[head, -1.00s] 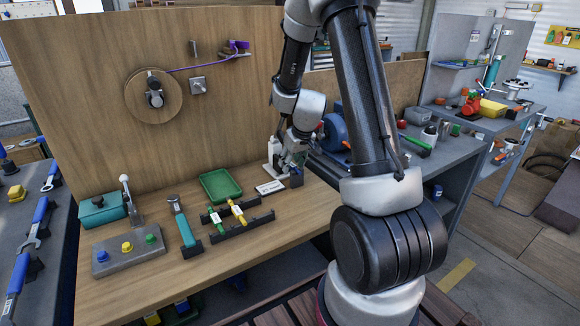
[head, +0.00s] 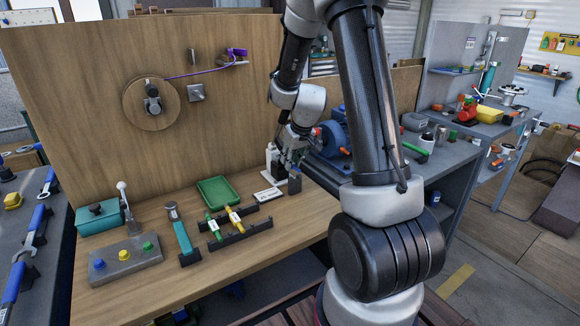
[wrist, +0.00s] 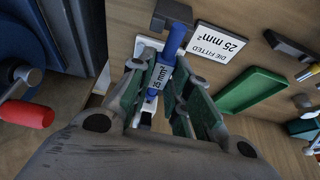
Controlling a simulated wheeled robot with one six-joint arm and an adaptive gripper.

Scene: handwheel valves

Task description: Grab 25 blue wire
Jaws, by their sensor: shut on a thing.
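The blue wire piece (wrist: 175,40), with a white label reading 25 mm², is between the fingers of my gripper (wrist: 165,82) in the wrist view. My gripper is shut on it, around the label. The wire's blue upper end sticks out past the fingertips, in front of a white plate and close to a dark block (wrist: 172,14). In the head view my gripper (head: 292,160) is at the right back of the wooden bench, and the wire is too small to make out there.
A sign reading DIE FITTED 25 mm² (wrist: 221,45) lies beside the dark block. A green tray (head: 217,191) is to the left. Green (head: 213,224) and yellow (head: 235,217) labelled pieces rest on a black rack (head: 240,234). A blue machine (head: 333,138) is close on the right.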

